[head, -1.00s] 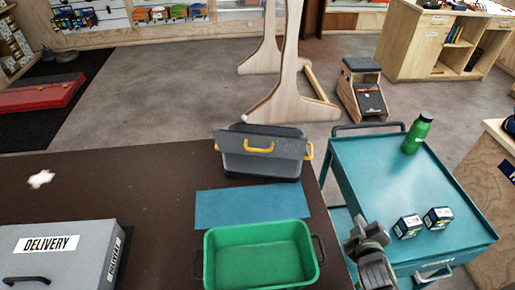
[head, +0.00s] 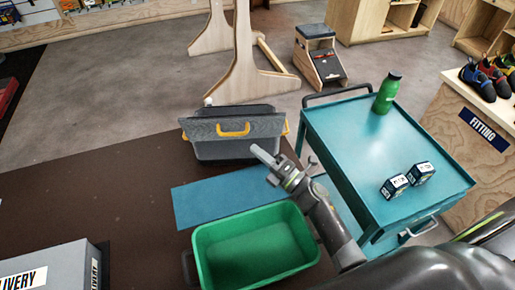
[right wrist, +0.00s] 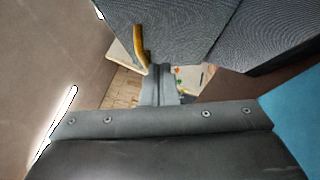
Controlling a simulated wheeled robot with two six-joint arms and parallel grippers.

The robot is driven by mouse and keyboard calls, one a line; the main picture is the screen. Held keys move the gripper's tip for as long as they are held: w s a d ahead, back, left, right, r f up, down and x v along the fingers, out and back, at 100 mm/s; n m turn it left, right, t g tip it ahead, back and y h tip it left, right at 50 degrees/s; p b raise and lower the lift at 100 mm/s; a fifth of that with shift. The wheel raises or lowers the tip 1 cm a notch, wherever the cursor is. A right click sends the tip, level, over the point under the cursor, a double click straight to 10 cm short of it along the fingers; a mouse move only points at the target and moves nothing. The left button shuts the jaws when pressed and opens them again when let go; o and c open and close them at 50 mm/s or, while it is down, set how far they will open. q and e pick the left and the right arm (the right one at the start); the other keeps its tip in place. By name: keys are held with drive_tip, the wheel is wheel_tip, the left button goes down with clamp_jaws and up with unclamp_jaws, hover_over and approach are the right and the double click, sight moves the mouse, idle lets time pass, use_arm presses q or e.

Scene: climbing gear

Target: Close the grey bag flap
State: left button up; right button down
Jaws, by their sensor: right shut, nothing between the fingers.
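The grey bag (head: 225,152) stands at the far edge of the brown table. Its lighter grey flap (head: 200,131), with a yellow handle (head: 233,130), spans the near side, and dark grey shows behind its top edge. How far the flap is tilted is hard to tell. My right gripper (head: 263,155) is shut and empty, just in front of the bag's right half. In the right wrist view the shut fingers (right wrist: 160,85) are close to the textured grey flap (right wrist: 180,30) and its yellow handle (right wrist: 141,45); contact cannot be made out. My left gripper is not in view.
A blue mat (head: 205,200) and a green bin (head: 215,250) lie nearer than the bag. A grey DELIVERY box (head: 60,265) is at the lower left. A teal cart (head: 350,150) with a green bottle (head: 387,92) and two small boxes stands right.

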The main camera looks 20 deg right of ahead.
sight(230, 128)
drive_tip(key=p+x, duration=0.1)
drive_tip(key=x, duration=0.5)
drive_tip(key=shift+w+r, duration=0.1)
drive_tip(key=shift+w+a+p, duration=0.35)
drive_tip(key=shift+w, duration=0.15)
drive_tip(key=shift+w, duration=0.1)
